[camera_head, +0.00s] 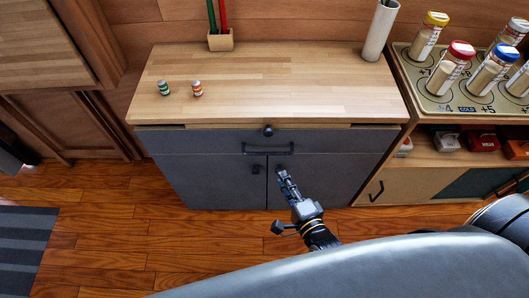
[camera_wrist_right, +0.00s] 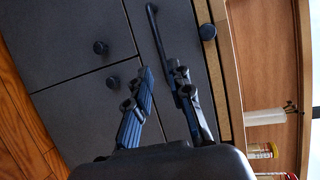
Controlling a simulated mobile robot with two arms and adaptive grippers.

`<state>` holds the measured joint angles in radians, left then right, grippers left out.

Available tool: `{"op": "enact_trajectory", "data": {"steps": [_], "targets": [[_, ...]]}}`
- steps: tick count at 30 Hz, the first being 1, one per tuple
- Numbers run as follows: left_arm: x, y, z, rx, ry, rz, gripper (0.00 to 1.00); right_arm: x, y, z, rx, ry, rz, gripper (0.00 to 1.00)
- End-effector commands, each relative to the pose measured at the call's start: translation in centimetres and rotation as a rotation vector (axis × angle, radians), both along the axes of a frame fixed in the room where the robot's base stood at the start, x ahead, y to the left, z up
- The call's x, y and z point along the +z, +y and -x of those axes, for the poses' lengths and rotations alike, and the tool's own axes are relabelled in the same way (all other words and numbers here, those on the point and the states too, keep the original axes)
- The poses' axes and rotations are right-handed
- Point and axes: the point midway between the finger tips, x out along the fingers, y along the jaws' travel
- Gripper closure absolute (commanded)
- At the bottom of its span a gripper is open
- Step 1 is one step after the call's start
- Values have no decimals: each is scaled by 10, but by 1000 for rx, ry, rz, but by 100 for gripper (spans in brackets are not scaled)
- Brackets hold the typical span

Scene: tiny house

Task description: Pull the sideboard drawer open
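The sideboard (camera_head: 178,62) has a wooden top and a grey front. Its wide grey drawer (camera_head: 200,143) sits under the top and looks shut. A dark bar handle (camera_head: 268,152) is on the drawer front; it also shows in the right wrist view (camera_wrist_right: 154,22). My right gripper (camera_head: 283,176) is in front of the sideboard, just below and right of the handle in the head view. In the right wrist view its two fingers (camera_wrist_right: 162,74) are apart with nothing between them. One finger partly hides the handle's near end, so contact cannot be told. My left gripper is not in view.
A round knob (camera_head: 268,130) is above the handle. Two door knobs (camera_head: 256,169) are below. Two small jars (camera_head: 163,88), a pencil holder (camera_head: 220,41) and a white cylinder (camera_head: 379,32) stand on top. A shelf with bottles (camera_head: 447,72) adjoins at right.

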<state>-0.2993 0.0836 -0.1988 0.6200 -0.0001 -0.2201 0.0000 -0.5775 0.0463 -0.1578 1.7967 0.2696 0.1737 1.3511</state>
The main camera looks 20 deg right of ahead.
Motion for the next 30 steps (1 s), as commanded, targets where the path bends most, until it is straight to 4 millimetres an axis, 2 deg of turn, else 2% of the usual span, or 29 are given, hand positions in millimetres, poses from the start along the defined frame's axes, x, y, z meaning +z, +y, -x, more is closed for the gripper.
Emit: {"op": "enact_trajectory", "data": {"steps": [9,16,22,30], "targets": [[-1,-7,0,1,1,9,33,-12,8,-66,0,-1,3,79],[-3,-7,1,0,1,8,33,-20,13,-105,1,0,4,79],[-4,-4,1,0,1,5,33,-24,15,-121,1,1,5,79],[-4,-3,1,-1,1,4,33,-24,15,-123,1,2,5,79]]}}
